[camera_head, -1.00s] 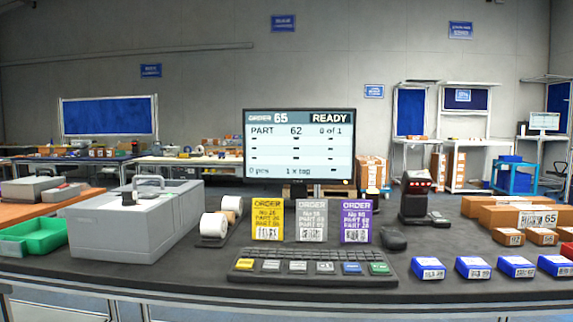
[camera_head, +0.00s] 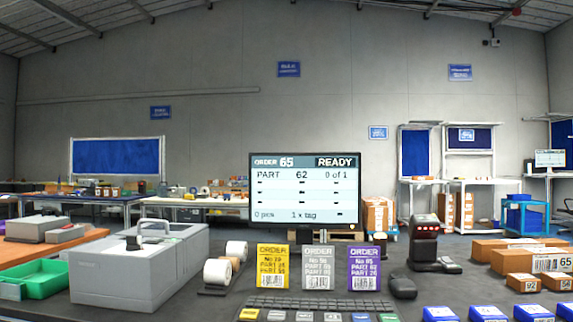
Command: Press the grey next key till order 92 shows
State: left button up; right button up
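The monitor (camera_head: 304,188) stands at the back of the bench. Its screen reads ORDER 65, READY, PART 62, 0 of 1, 1 x tag. The keyboard (camera_head: 318,303) lies in front of it, its front cut off by the bottom edge. Its front row has a yellow key (camera_head: 249,314), several grey keys (camera_head: 304,316), a blue key and a green key (camera_head: 388,317). The grey keys' labels are too small to read. Neither of my grippers is in view.
Yellow (camera_head: 272,267), grey (camera_head: 318,267) and purple (camera_head: 364,268) order cards stand behind the keyboard. A black mouse (camera_head: 402,288) and a scanner (camera_head: 424,243) are right of them. A grey case (camera_head: 138,267) and label rolls (camera_head: 218,271) are left. Boxes fill the right.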

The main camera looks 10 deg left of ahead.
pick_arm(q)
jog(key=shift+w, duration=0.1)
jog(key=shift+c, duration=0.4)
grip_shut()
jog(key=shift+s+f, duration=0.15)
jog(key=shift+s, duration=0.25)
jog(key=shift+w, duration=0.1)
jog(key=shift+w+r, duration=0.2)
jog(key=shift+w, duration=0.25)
